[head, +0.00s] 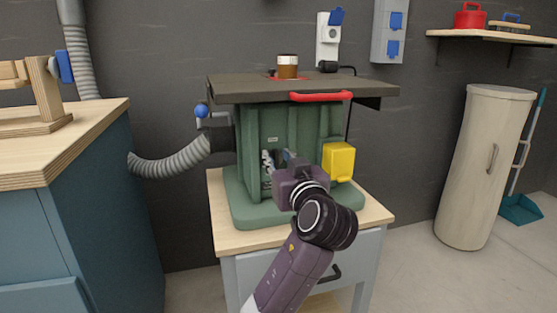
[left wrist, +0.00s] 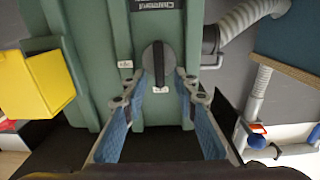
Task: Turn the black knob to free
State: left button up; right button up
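The black knob (left wrist: 158,62) is round with a raised grip bar. It sits on the green front of the machine (left wrist: 105,45), seen upside down in the left wrist view. My left gripper (left wrist: 161,80) is open, its blue-padded fingers reaching toward the knob with one tip on each side of it. I cannot tell whether the tips touch the knob. In the head view my left gripper (head: 281,157) is at the front of the machine (head: 305,125), and its hand hides the knob. My right gripper is not in view.
A yellow box (head: 339,161) is on the machine's front, just right of my gripper. A red bar (head: 321,96) runs along the tabletop's front edge. A grey hose (head: 172,163) joins the machine at left. A workbench (head: 85,150) stands left; a tall bin (head: 483,165) stands right.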

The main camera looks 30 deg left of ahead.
pick_arm(q)
grip_shut()
